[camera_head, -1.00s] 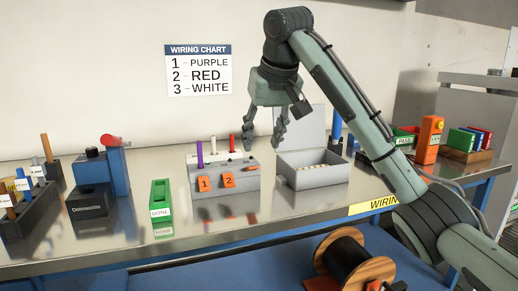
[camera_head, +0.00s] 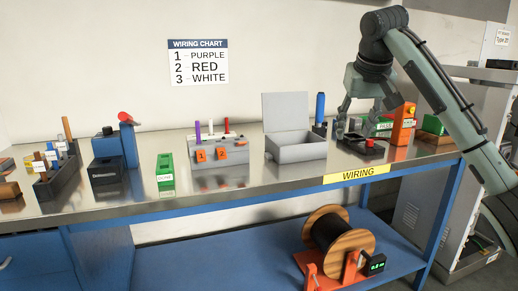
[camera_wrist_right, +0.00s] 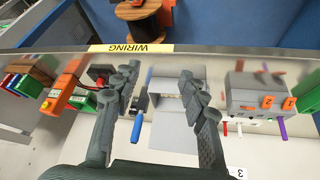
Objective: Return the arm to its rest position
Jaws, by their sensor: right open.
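My right gripper (camera_head: 368,112) is open and empty. In the head view it hangs over the right part of the bench, right of the open grey box (camera_head: 300,147). In the wrist view the right gripper's fingers (camera_wrist_right: 160,76) stand wide apart, with the box (camera_wrist_right: 178,125) and a blue-handled tool (camera_wrist_right: 137,128) seen beyond and between them. My right arm comes in from the right edge of the head view. The left gripper is not in view.
A grey wire block (camera_head: 205,168) with orange labels and coloured rods stands left of the box. A green DONE holder (camera_head: 165,172) and a blue machine (camera_head: 127,145) stand farther left. An orange device (camera_head: 403,125) is close to the right gripper. A cable spool (camera_head: 345,232) sits below.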

